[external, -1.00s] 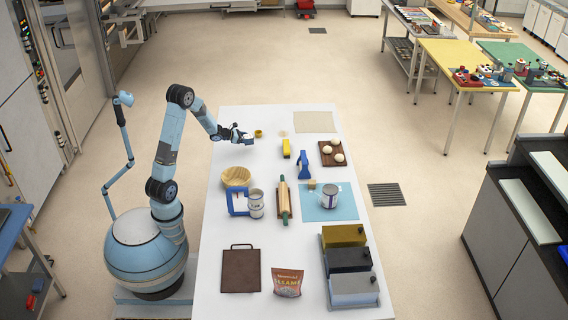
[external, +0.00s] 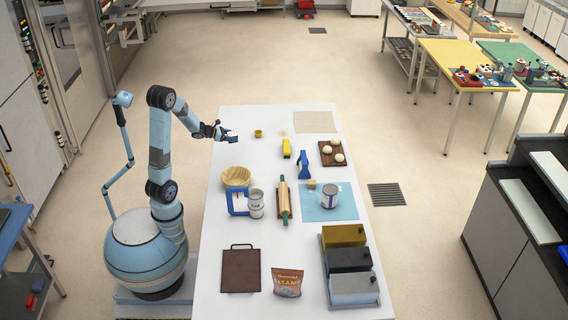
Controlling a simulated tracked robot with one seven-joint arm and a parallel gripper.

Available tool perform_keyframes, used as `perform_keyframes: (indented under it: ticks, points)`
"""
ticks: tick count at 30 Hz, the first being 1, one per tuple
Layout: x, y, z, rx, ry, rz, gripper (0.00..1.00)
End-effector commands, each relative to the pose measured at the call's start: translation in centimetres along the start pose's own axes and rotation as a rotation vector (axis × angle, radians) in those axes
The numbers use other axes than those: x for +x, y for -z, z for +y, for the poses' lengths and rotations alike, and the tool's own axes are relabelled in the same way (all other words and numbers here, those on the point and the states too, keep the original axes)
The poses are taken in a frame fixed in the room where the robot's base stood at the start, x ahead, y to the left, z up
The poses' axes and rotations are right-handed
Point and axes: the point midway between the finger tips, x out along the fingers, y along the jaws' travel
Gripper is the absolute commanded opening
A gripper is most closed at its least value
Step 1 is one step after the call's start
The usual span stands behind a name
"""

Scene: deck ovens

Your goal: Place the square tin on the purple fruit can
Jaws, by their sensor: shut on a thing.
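My gripper (external: 228,136) is above the far left part of the white table, left of a small yellow cup. It is shut on a small pale grey piece (external: 233,138), which seems to be the square tin; the fingers hide part of it. The purple fruit can (external: 330,197) appears to be the grey can with a dark purple label on the light blue mat (external: 345,212). It stands on the table's right side, well apart from my gripper, with its top clear.
On the white table (external: 210,262) are a wooden bowl (external: 236,177), a blue frame (external: 236,204) beside pale cans (external: 256,204), a rolling pin (external: 284,203), a blue upright tool (external: 303,165), a yellow block (external: 286,148) and a bun board (external: 326,159). Lidded boxes (external: 354,288) stand front right.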

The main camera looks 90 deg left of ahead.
Motion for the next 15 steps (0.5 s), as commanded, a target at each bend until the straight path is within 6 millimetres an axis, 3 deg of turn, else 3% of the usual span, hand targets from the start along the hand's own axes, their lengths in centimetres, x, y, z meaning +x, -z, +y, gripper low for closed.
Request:
perform_keyframes:
  ticks: [7,15]
  points:
    - [3.1,-2.0,-2.3,0.027,0.055,0.007,0.30]
    - [9.3,-6.2,-8.5,0.080,0.165,0.020,0.30]
